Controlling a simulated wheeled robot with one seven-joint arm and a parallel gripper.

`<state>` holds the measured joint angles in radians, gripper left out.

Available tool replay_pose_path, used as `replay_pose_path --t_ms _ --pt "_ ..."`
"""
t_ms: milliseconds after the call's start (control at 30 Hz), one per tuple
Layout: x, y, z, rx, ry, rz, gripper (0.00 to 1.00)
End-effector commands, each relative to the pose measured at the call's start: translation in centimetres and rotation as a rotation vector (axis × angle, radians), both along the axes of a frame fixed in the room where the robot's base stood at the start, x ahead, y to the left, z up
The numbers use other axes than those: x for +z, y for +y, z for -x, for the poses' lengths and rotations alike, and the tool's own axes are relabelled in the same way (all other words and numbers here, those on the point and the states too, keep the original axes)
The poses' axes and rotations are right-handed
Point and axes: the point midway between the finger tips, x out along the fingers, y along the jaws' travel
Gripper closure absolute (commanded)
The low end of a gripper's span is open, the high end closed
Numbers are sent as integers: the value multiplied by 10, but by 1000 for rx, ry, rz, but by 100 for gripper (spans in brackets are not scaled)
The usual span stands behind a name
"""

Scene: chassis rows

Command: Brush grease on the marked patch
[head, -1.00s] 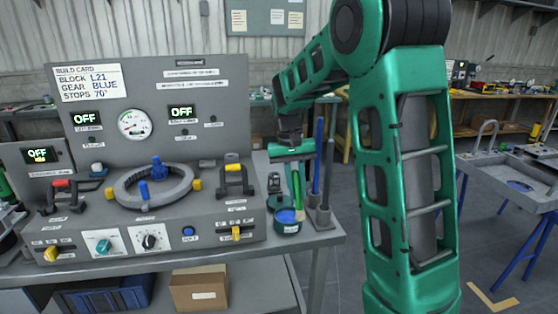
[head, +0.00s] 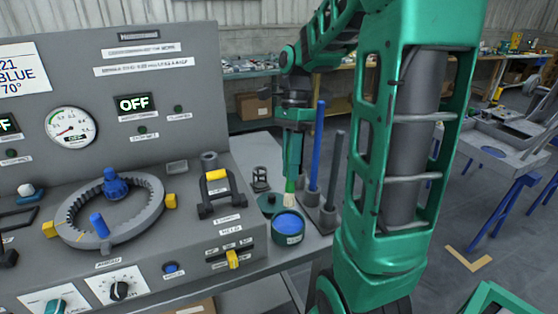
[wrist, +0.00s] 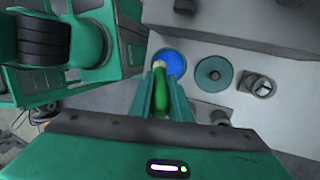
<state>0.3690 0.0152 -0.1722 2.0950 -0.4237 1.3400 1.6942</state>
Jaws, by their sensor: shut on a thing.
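My gripper (head: 293,172) points down at the right end of the bench and is shut on a green-handled brush (head: 290,186). The brush also shows between the fingers in the wrist view (wrist: 160,92). Its pale bristles are at the back rim of a dark teal grease pot (head: 288,238) with blue grease inside. I cannot tell whether the bristles touch the grease. The blue grease also shows just beyond the brush in the wrist view (wrist: 172,62). I cannot make out a marked patch. A toothed grey ring (head: 108,220) with blue parts lies on the panel.
A holder (head: 325,216) with a blue and a grey upright rod stands close right of the pot. A teal disc (wrist: 213,74) and a small grey fitting (wrist: 257,85) lie beside the pot.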

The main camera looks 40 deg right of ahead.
Motion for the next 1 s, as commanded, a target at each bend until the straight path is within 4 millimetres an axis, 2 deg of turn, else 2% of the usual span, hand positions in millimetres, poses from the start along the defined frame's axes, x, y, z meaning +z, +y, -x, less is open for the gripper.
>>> replay_pose_path --t_ms 167,600,1000 --pt "-7 0 1 -12 2 -2 100" --pt "-48 -2 1 -14 3 -2 100" --pt "-60 -2 2 -14 0 0 100"
